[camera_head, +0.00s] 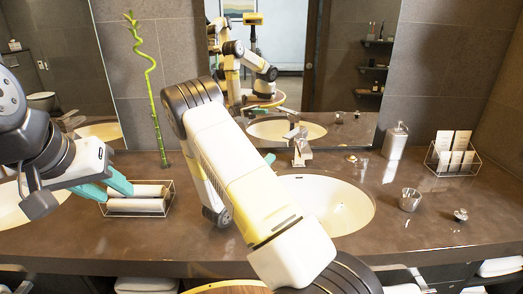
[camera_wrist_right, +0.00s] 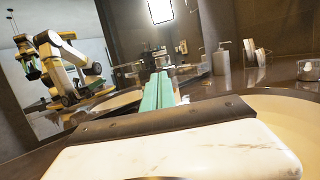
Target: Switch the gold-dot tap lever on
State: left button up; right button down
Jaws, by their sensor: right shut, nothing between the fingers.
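A chrome tap (camera_head: 301,150) stands on the counter behind the right-hand basin (camera_head: 345,205), with its lever on top. I cannot make out a gold dot on it. My right gripper (camera_head: 270,158) is mostly hidden behind my right arm; its green fingertips show just left of the tap. In the right wrist view its fingers (camera_wrist_right: 158,92) are shut together and empty, pointing toward the tap area, where details are too small to read. My left gripper (camera_head: 118,190) has its green fingers apart, over the wire basket of rolled towels (camera_head: 150,203) at the left.
A bamboo stalk (camera_head: 155,100) rises behind the basket. Right of the basin are a soap dispenser (camera_head: 395,141), a metal cup (camera_head: 410,199), a small metal stopper-like item (camera_head: 460,215) and a wire card holder (camera_head: 453,158). A mirror (camera_head: 345,70) stands behind the tap.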

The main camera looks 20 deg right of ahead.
send_near(295, 132)
jog(key=w+d, duration=0.2)
jog(key=shift+a+f, duration=0.15)
jog(key=shift+f, duration=0.1)
